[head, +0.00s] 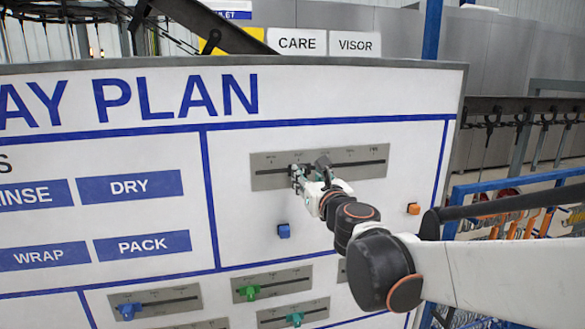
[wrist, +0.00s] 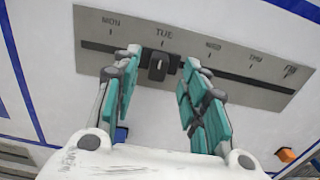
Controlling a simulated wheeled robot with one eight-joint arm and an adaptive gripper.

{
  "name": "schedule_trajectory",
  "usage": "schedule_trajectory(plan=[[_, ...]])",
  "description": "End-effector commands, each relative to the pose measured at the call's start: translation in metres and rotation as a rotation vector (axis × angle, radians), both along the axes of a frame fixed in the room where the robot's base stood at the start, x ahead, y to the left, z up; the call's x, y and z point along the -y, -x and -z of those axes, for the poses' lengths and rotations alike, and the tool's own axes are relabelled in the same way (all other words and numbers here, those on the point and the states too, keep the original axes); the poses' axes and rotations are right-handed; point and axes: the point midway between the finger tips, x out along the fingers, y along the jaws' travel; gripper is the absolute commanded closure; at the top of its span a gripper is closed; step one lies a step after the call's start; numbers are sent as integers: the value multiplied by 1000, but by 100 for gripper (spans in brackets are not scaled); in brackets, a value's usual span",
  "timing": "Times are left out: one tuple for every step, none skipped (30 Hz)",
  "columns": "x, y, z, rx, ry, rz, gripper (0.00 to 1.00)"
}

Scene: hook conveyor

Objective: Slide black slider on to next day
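The black slider (wrist: 158,66) sits in the slot of a grey day plate (wrist: 230,62), just below the TUE mark. The plate reads MON, TUE, WED, THU and FRI from left to right. My gripper (wrist: 162,72) is open, with one teal-padded finger to the left of the slider and one to the right. Gaps show between the fingers and the slider, and I cannot tell how deep the fingertips reach. In the head view, my gripper (head: 311,177) is in front of the left-middle part of the plate (head: 372,172) and hides the slider there.
Below the plate are a blue knob (head: 284,231) and an orange knob (head: 414,209) on the white board (head: 240,235). Lower plates carry a green slider (head: 249,292), a blue slider (head: 129,311) and a teal slider (head: 295,319). A rack with hooks (head: 530,120) stands at right.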

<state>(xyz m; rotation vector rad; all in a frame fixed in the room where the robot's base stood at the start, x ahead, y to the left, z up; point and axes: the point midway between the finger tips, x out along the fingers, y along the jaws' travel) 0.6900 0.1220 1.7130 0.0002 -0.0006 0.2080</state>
Motion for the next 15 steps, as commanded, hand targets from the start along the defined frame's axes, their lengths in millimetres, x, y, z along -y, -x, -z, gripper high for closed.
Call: schedule_trajectory(plan=[[-2,-8,-2,0,0,0,60],[-3,-12,-2,0,0,0,60],[-4,-18,-2,0,0,0,60],[-4,-21,-2,0,0,0,60],[-5,-24,-1,0,0,0,60],[-6,-29,-2,0,0,0,60],[-7,-32,-2,0,0,0,60],[-7,-34,-1,0,0,0,60],[-8,-38,-1,0,0,0,60],[-8,-40,-1,0,0,0,60],[-9,-42,-1,0,0,0,60],[-9,-43,-1,0,0,0,60],[-9,-45,-1,0,0,0,60],[-10,-46,0,0,0,0,60],[-10,-46,0,0,0,1,60]])
